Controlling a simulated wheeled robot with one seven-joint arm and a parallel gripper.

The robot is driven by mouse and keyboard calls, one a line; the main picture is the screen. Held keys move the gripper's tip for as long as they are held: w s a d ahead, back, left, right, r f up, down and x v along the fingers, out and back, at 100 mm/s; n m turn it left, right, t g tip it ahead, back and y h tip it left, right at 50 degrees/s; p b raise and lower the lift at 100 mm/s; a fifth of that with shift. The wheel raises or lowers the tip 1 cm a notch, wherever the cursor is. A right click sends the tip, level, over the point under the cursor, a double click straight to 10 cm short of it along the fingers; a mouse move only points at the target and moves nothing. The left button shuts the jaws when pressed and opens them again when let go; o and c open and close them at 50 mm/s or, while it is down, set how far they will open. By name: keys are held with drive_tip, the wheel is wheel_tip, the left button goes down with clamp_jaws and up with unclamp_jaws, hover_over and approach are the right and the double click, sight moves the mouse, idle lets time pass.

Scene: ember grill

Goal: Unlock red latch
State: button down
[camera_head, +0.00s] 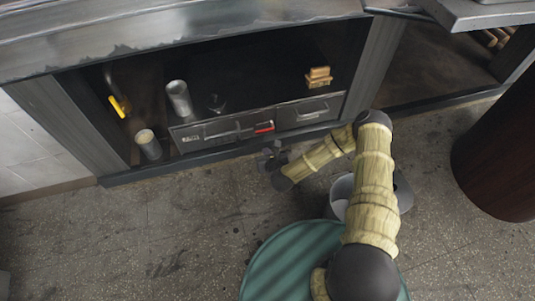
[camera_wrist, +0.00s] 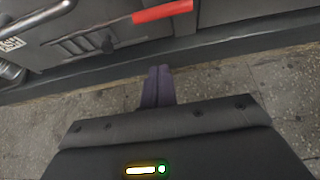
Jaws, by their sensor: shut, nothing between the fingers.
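The red latch (camera_head: 264,127) is a short red bar on the front of a dark metal box, between two drawer-like doors. In the wrist view the red latch (camera_wrist: 162,11) shows at the top, close above my gripper and slightly right of it. My gripper (camera_wrist: 158,72) is shut and empty, with its two dark fingers together, pointing at the lower edge of the box front. In the head view my gripper (camera_head: 268,155) is in front of and below the latch, apart from it.
A grey metal cylinder (camera_head: 179,98) and a small wooden stack (camera_head: 319,77) stand on the box. Another cylinder (camera_head: 148,144) stands left of it. A yellow handle (camera_head: 120,106) hangs at the left. A low dark ledge (camera_wrist: 215,43) runs below the box. The floor at left is clear.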

drive_tip(key=w+a+b, duration=0.2)
drive_tip(key=w+b, duration=0.3)
drive_tip(key=w, duration=0.1)
drive_tip(key=shift+w+r, duration=0.15)
drive_tip(key=shift+r, duration=0.05)
